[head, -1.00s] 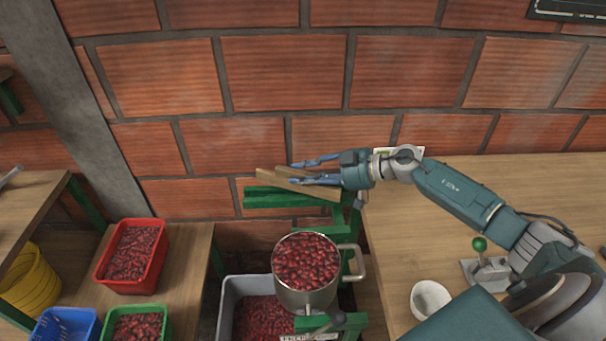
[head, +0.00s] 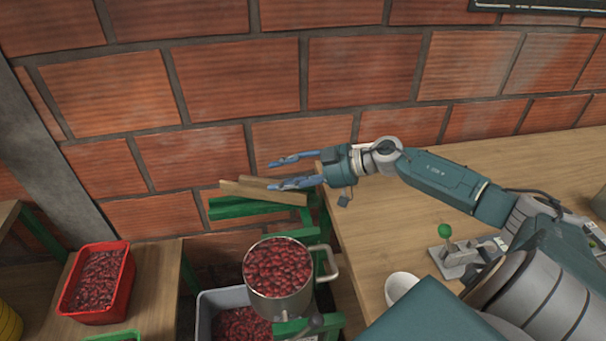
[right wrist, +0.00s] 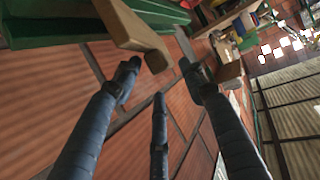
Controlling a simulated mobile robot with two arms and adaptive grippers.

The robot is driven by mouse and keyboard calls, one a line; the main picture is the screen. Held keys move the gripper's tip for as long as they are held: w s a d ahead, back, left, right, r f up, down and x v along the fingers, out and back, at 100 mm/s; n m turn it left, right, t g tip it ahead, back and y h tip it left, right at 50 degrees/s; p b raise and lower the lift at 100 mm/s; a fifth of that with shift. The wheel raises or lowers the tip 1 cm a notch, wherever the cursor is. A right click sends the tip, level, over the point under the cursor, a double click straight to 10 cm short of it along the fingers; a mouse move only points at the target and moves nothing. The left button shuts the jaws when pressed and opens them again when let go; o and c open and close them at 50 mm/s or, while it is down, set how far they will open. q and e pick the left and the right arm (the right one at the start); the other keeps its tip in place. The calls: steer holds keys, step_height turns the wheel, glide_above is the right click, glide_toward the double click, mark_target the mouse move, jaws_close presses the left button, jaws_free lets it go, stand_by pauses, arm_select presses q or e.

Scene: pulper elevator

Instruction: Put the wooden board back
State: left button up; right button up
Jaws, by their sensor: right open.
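The wooden board (head: 262,194) shows as pale wood lying along the top of the green metal frame (head: 235,209), beside the brick wall. A second pale wooden edge shows just behind it; I cannot tell whether it is part of the same board. My right gripper (head: 270,176) is open, its blue fingers pointing left just over the wood and partly covering it. In the right wrist view, the open fingers (right wrist: 160,75) have a wooden end (right wrist: 140,38) close to their tips, with nothing clearly between them. My left gripper is not in view.
A steel pot of red cherries (head: 278,272) stands in front of the frame, above a grey crate (head: 207,312). A red crate of cherries (head: 123,290) sits on the left shelf. The wooden table (head: 390,240) on the right holds a green-knobbed device (head: 450,250) and a white bowl (head: 402,287).

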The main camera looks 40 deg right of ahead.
steer(key=v, duration=0.7)
steer(key=shift+s+p, duration=0.15)
steer(key=shift+p, duration=0.15)
steer(key=shift+d+r, duration=0.1)
steer(key=shift+r, duration=0.1)
